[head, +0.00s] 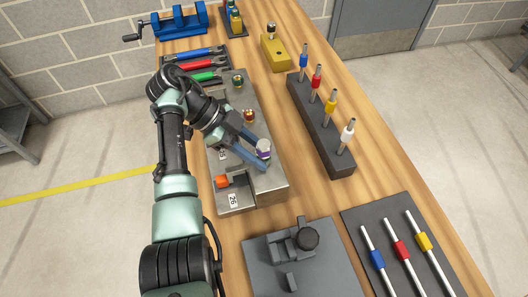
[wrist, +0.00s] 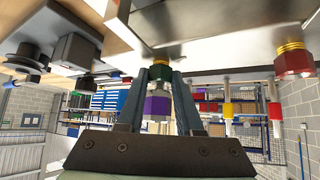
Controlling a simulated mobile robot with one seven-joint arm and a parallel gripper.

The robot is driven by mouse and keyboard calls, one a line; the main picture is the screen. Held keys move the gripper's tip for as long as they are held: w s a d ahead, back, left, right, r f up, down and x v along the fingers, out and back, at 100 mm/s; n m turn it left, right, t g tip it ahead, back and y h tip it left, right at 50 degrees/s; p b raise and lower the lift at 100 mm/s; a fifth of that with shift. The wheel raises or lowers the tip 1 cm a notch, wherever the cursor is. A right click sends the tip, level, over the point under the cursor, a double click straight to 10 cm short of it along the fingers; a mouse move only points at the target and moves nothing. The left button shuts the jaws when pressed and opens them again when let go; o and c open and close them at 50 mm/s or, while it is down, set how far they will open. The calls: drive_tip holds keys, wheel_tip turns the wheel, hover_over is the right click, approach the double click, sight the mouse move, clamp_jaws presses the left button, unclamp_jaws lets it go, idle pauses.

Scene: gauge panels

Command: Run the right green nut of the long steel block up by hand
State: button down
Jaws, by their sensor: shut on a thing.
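The long steel block (head: 223,150) lies along the bench, with several studs and nuts on its top. My gripper (head: 265,154) is at the stud nearer me, its fingers reaching in on either side. In the wrist view, my gripper (wrist: 158,74) is shut on a green nut (wrist: 160,71), which sits on its stud close to the block's face. A purple piece (wrist: 157,106) is farther out on the same stud; in the head view it shows between the fingers and hides the nut. Another green nut (head: 238,81) stands at the block's far end.
A red nut (head: 249,115) stands between the two; it also shows in the wrist view (wrist: 292,61). An orange piece (head: 222,182) is at the block's near left. A dark rack of colored tools (head: 323,140) stands to the right. A grey fixture (head: 304,262) lies nearer me.

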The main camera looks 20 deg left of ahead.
drive_tip(key=shift+s+f, duration=0.2)
drive_tip(key=shift+w+m+g, duration=0.1)
drive_tip(key=shift+m+g, duration=0.7)
drive_tip(key=c, duration=0.6)
unclamp_jaws()
drive_tip(key=shift+a+r, duration=0.1)
drive_tip(key=shift+o, duration=0.2)
drive_tip(key=shift+w, duration=0.1)
drive_tip(key=shift+a+r, duration=0.2)
drive_tip(key=shift+r, duration=0.2)
drive_tip(key=p+v, duration=0.1)
drive_tip(key=v, duration=0.6)
drive_tip(key=shift+w, duration=0.15)
drive_tip(key=shift+c, duration=0.2)
